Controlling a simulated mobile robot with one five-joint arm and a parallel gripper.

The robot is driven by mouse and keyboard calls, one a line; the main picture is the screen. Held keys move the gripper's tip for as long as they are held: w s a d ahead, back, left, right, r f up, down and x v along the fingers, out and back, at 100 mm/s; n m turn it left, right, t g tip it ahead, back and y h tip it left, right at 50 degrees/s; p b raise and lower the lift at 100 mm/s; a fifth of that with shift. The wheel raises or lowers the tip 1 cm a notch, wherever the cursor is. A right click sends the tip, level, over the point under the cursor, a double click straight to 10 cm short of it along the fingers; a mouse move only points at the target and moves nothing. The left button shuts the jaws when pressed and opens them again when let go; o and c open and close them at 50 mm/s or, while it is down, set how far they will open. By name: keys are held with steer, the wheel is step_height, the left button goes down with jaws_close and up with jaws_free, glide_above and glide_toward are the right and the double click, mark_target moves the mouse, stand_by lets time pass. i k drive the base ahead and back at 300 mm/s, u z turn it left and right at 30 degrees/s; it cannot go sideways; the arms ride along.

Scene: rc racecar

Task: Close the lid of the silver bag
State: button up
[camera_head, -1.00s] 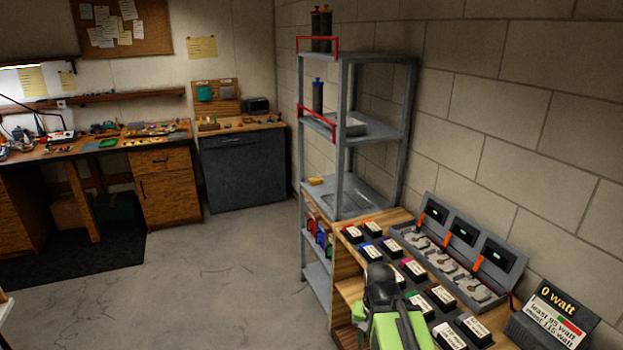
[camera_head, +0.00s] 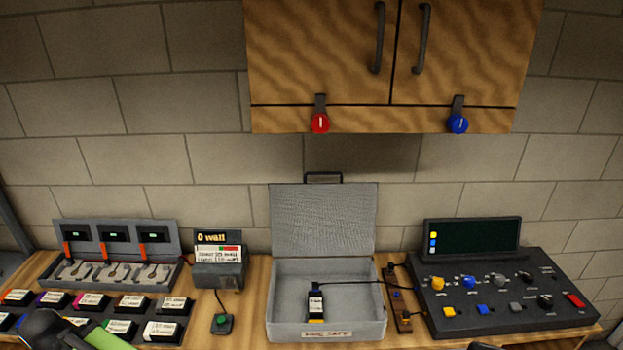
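The silver bag (camera_head: 326,331) is a grey box-shaped case on the wooden bench, in the middle of the view. Its lid (camera_head: 323,219) stands open and upright at the back, near the wall, with a dark handle (camera_head: 323,177) on its top edge. A black battery pack (camera_head: 316,304) with a white label stands inside the case. A dark cable runs from it over the right side of the case. Green and black parts of my arm show at the lower left, left of the case. My gripper's fingertips cannot be made out.
A charger unit (camera_head: 118,255) and several labelled packs (camera_head: 130,302) lie left of the case. A watt display (camera_head: 218,262) and a green button (camera_head: 222,322) stand beside it. A control console (camera_head: 500,298) stands right. A wooden cabinet (camera_head: 330,55) hangs above.

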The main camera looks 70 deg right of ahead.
mark_target(306, 219)
steer(key=z, duration=1.9)
steer(key=k, duration=0.55)
steer(key=z, duration=0.2)
steer(key=i, duration=0.55)
steer(key=z, duration=0.1)
